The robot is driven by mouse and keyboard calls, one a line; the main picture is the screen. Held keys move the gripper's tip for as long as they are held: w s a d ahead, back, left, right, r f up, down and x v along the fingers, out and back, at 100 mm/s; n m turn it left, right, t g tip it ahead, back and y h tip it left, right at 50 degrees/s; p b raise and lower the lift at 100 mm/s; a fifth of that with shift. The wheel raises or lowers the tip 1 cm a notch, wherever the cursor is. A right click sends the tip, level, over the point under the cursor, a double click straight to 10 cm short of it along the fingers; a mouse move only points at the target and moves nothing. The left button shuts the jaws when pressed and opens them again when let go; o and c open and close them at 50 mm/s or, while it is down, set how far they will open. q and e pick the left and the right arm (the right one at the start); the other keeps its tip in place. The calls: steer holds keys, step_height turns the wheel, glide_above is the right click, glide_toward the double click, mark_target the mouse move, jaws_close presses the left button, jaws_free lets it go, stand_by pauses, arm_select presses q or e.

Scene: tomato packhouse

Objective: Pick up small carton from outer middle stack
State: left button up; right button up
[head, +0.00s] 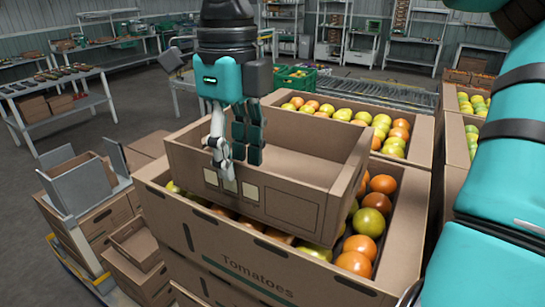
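An open, empty small brown carton (293,207) is over the large tomato carton (215,245) at the front centre. It looks slightly tilted, and I cannot tell whether it rests on the tomatoes or hangs just above them. My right gripper (233,155) points down at its near wall. A light grey finger is in front of that wall, and dark fingers reach down behind its top edge. The wall is between them, but whether they press on it is unclear. My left gripper is not in view.
More cartons full of tomatoes (393,137) stand behind and to the right. Smaller cartons (137,245) and grey uprights (63,193) are at the lower left. A roller conveyor (375,92) is behind. A table (55,83) is at the far left. Floor is free at left.

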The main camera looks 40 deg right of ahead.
mark_target(242, 209)
steer(key=shift+f, duration=0.2)
steer(key=f, duration=0.1)
steer(key=f+p, duration=0.1)
steer(key=f, duration=0.1)
steer(key=f+p, duration=0.1)
steer(key=shift+s+a+f, duration=0.1)
steer(key=shift+s+f, duration=0.05)
steer(key=shift+s, duration=0.1)
steer(key=shift+w+f, duration=0.1)
steer(key=shift+f, duration=0.15)
steer(key=shift+c, duration=0.7)
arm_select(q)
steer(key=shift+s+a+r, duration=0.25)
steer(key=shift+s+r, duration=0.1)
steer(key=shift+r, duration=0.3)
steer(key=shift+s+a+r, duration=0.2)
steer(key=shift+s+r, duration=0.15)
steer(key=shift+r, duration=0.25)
arm_select(e)
jaws_close()
